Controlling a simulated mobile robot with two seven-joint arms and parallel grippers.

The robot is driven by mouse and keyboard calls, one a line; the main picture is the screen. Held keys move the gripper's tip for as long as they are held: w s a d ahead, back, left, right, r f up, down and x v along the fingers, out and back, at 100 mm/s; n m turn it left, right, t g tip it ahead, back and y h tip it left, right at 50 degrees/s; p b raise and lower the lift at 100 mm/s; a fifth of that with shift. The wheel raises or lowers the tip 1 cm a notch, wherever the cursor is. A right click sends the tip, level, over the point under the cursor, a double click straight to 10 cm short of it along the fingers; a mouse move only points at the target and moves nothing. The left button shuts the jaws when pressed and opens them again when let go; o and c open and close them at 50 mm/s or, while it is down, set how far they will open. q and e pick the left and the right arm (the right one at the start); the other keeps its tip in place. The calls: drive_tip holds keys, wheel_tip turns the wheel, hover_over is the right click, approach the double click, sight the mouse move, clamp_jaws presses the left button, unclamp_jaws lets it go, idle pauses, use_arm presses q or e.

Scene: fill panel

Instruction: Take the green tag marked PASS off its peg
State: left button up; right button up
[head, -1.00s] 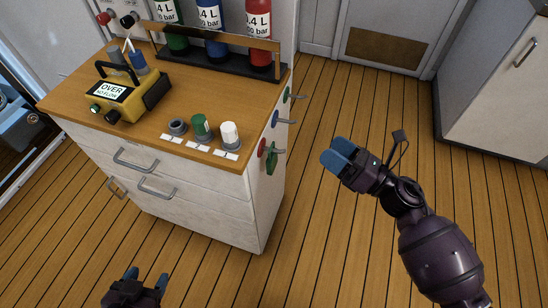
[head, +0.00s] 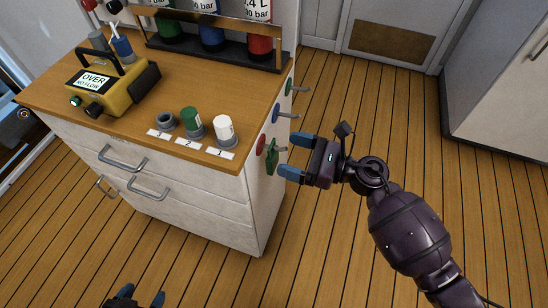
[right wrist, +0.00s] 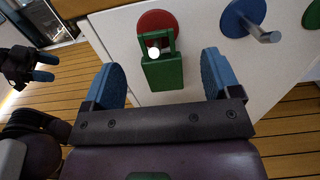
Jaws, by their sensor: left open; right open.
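The green tag (head: 271,158) hangs on a peg at the red disc (head: 261,145) on the cabinet's side. No lettering on it is readable. In the right wrist view the tag (right wrist: 163,72) hangs below the red disc (right wrist: 157,22), with the pale round peg end showing through its upper frame. My right gripper (head: 291,157) is open just right of the tag, fingers pointing at it. In its wrist view one blue finger shows on each side of the tag, with gaps between. My left gripper (head: 140,298) is open and empty at the bottom edge, mostly cut off.
A blue disc (head: 275,114) and a green disc (head: 289,86) with bare pegs are farther back on the same side. The cabinet top (head: 110,130) holds a yellow device (head: 114,88), numbered caps and a bottle rack (head: 212,50). Floor to the right is clear.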

sight(262, 148)
drive_tip(key=shift+f+x, duration=0.15)
drive_tip(key=shift+x, duration=1)
drive_tip(key=shift+f+x, duration=0.1)
drive_tip(key=shift+x, duration=1.1)
drive_tip(key=shift+s, duration=0.1)
drive_tip(key=shift+c, duration=0.5)
drive_tip(key=c, duration=0.9)
